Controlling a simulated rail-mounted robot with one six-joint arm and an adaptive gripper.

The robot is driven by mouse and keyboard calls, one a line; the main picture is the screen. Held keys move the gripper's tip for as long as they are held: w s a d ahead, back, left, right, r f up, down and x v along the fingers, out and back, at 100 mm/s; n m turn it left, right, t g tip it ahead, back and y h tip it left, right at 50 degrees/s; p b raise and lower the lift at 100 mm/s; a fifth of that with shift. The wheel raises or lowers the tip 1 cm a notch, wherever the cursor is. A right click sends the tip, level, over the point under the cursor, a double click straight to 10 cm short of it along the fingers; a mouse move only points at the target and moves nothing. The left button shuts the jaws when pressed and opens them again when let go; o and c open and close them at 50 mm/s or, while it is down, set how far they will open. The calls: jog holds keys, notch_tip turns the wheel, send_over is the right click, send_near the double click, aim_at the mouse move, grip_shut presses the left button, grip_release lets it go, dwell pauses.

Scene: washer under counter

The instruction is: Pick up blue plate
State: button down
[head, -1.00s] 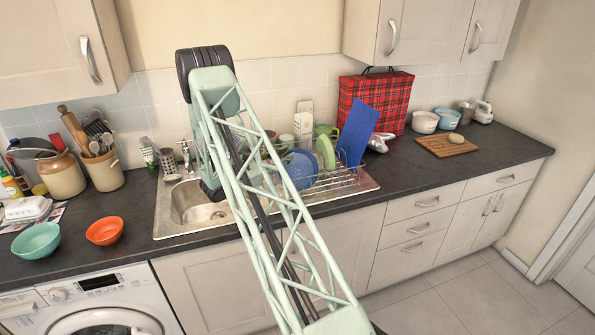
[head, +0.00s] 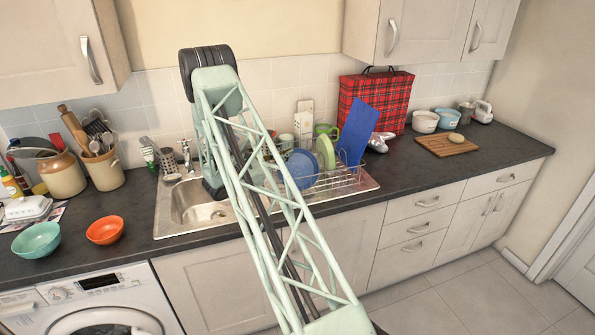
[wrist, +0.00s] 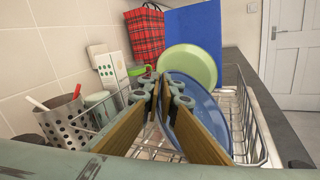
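The blue plate (head: 301,169) stands on edge in the wire dish rack, partly hidden by my arm in the head view. In the wrist view the blue plate (wrist: 208,106) is just beyond and to the right of my fingers, its left part hidden by them. A green plate (wrist: 188,66) stands behind it. My gripper (wrist: 163,92) is open, with a gap between its two brown-padded fingers, pointing toward the plate's left edge. I see nothing held; contact with the plate cannot be told. My gripper is hidden behind my arm in the head view.
The wire rack (wrist: 259,135) surrounds the plates. A blue board (head: 358,132) stands behind them. A perforated metal utensil holder (wrist: 66,121) and mugs line the wall side. The sink basin (head: 195,208) is left of the rack. The counter right of the rack has free room.

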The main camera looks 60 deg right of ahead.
jog(key=shift+r, duration=0.15)
dwell(0.3)
notch_tip(320, 180, up, 10)
dwell(0.8)
dwell(0.6)
dwell(0.4)
